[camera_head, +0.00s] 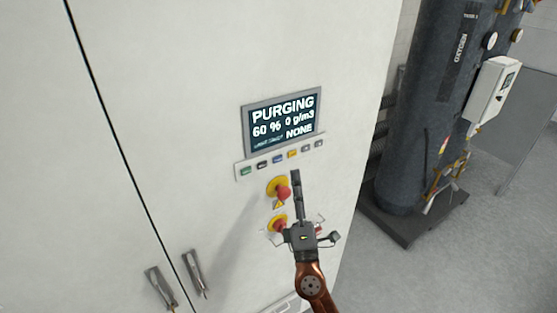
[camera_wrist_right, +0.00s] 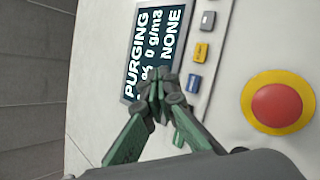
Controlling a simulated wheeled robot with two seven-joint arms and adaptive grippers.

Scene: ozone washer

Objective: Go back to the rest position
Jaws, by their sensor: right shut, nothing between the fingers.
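My right gripper (camera_head: 295,178) is in front of the white cabinet (camera_head: 200,80), beside the upper red stop button (camera_head: 283,193) on its yellow base. In the right wrist view the gripper's green-and-grey fingers (camera_wrist_right: 158,88) are together and empty, in front of the display (camera_wrist_right: 155,45) and the button row. The display (camera_head: 282,120) reads "PURGING 60 % 0 g/m3 NONE". A second red button (camera_head: 278,225) is partly hidden behind my gripper. My left gripper is not in view.
A row of small coloured buttons (camera_head: 277,158) lies under the display. Two door handles (camera_head: 196,272) stick out at the lower left. A dark oxygen tank (camera_head: 425,110) stands on a dark base (camera_head: 410,228) at the right. Grey floor (camera_head: 490,255) is free at the lower right.

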